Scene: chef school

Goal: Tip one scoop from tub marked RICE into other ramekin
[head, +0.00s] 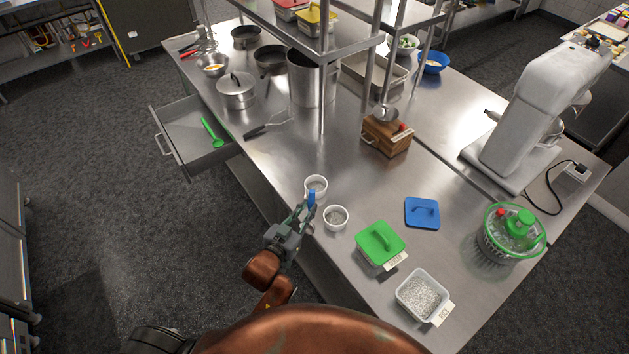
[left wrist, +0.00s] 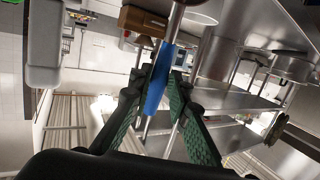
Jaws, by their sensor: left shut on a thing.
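My left gripper (head: 301,217) is shut on a blue handle, likely of a scoop (head: 311,198), beside the two white ramekins. In the left wrist view the blue handle (left wrist: 160,78) sits between the green finger pads, with a metal part above it. The far ramekin (head: 322,182) is partly behind the handle. The near ramekin (head: 335,218) stands to the right of the gripper; both look greyish inside. An open tub (head: 402,296) of white grains stands at the front right; its label is too small to read surely. My right gripper is out of view.
A green-lidded tub (head: 380,242) stands between the ramekins and the open tub. A drawer (head: 187,135) stands open at left.

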